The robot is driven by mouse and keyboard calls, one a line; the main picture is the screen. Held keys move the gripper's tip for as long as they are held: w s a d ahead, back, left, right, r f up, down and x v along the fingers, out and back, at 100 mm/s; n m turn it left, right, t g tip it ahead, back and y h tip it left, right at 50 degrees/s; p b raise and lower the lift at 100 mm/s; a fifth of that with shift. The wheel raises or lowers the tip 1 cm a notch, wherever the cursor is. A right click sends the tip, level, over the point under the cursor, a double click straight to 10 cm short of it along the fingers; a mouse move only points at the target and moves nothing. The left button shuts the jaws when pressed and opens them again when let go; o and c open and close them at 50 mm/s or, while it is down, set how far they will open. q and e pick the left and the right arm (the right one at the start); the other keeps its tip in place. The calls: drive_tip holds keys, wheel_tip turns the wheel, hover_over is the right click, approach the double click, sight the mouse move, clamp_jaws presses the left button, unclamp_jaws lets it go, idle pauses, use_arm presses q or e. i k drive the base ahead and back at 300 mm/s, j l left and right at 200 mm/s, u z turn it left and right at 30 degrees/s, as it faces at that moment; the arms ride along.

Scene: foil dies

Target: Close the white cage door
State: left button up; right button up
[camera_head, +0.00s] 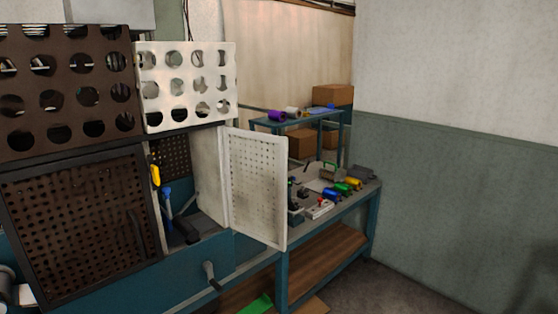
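The white cage door (257,185) is a pale perforated panel hinged at its left edge on the machine. It stands swung open, sticking out toward the right in front of the workbench. The cage opening (186,190) beside it shows a dark perforated back and a tool with yellow and blue parts (161,183). A white panel with large round holes (186,86) sits above the opening.
A dark perforated door (80,225) covers the machine's left side. A crank handle (211,277) sticks out below the opening. A blue workbench (372,192) with coloured rolls and tools stands behind the door. Floor (400,291) shows clear at lower right.

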sight(246, 216)
drive_tip(key=i+l+u, duration=0.1)
drive_tip(key=u, duration=0.3)
drive_tip(key=i+l+u, duration=0.1)
drive_tip(key=u, duration=0.3)
drive_tip(key=i+l+u, duration=0.15)
drive_tip(key=u, duration=0.3)
drive_tip(key=l+u, duration=0.25)
drive_tip(key=u, duration=0.15)
drive_tip(key=i+l+u, duration=0.35)
drive_tip(key=l, duration=1.2)
drive_tip(key=l+u, duration=0.35)
drive_tip(key=l, duration=1.15)
drive_tip(key=k+l+u, duration=0.15)
drive_tip(key=l, duration=0.25)
drive_tip(key=k+j+u, duration=0.1)
drive_tip(key=k+j, duration=0.25)
